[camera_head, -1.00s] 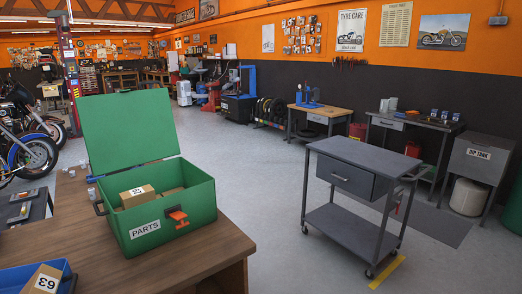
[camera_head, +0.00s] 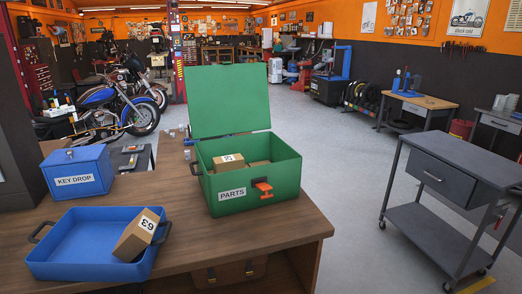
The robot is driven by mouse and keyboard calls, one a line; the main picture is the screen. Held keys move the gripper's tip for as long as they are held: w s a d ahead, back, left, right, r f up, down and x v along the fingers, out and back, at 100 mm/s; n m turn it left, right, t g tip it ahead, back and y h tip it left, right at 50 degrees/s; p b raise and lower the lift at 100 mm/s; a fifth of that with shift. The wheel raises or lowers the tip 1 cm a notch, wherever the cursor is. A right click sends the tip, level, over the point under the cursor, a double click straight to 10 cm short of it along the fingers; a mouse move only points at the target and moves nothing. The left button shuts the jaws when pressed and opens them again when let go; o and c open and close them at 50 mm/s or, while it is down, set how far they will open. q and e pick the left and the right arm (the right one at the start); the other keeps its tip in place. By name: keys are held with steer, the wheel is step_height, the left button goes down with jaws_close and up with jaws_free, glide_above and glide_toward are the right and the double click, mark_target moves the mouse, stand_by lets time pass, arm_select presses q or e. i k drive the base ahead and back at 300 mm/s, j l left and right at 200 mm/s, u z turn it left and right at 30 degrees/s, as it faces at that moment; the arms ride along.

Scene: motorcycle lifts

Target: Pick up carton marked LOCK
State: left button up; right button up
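No carton that I can read as LOCK shows. The green box marked PARTS (camera_head: 285,184) stands on the wooden table with its lid (camera_head: 228,101) open. Inside it lies a brown carton (camera_head: 229,162) with a small white label, tilted and too small to read surely. More brown carton surface (camera_head: 259,163) shows beside it, partly hidden by the box wall. A brown carton marked 63 (camera_head: 130,240) leans in the blue tray (camera_head: 75,268) at the front left. Neither of my grippers is in view.
A blue KEY DROP box (camera_head: 78,172) stands behind the tray on the wooden table (camera_head: 190,240). A grey wheeled cart (camera_head: 445,178) stands at the right. Motorcycles (camera_head: 105,112) stand at the back left. Open floor (camera_head: 335,160) lies between table and cart.

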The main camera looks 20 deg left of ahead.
mark_target(139, 234)
steer(key=u, duration=1.55)
